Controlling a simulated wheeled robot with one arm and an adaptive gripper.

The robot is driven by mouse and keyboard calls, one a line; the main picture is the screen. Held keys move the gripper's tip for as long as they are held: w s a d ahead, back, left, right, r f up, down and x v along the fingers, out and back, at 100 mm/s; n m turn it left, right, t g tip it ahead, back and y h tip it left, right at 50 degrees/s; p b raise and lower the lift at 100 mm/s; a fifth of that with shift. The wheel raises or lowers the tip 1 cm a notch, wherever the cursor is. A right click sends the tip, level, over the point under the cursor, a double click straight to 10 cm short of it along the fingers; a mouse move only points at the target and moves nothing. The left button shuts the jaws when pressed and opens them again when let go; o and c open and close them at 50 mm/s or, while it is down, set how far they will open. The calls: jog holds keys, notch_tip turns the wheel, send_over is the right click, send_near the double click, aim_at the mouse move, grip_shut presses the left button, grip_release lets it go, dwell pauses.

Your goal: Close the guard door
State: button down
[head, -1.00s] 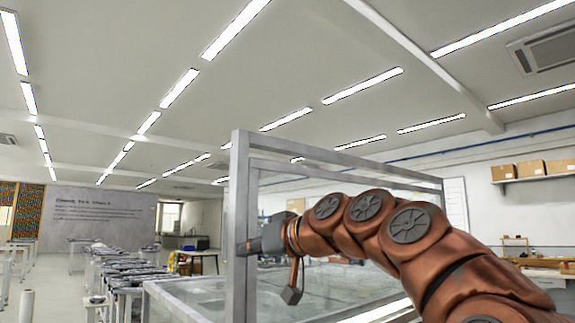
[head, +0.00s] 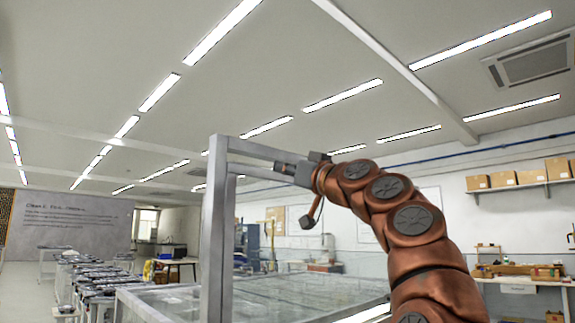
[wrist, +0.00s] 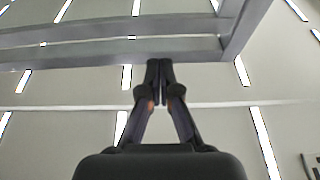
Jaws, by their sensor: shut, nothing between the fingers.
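The guard door's grey metal frame (head: 213,235) stands upright left of the middle in the head view, with a second upright close beside it and top bars running right towards my arm. Its hinge and how far it stands open cannot be told. My gripper (head: 279,169) is at the height of the top bars, its fingers overlapping them in the picture. In the wrist view my gripper (wrist: 160,64) is shut and empty, fingertips together. Grey frame bars (wrist: 100,54) cross just beyond the fingertips and meet a slanting bar at right; contact cannot be told.
A low clear-walled enclosure (head: 160,302) lies below the frame. Long tables (head: 92,282) with dark items recede at left. At right are a wall shelf with boxes (head: 505,179) and a workbench (head: 520,281). Space above the frame is clear up to the ceiling.

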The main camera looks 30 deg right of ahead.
jog(key=p+x, duration=0.3)
jog(key=x, duration=0.4)
jog(key=shift+p, duration=0.3)
jog(key=shift+f, duration=0.15)
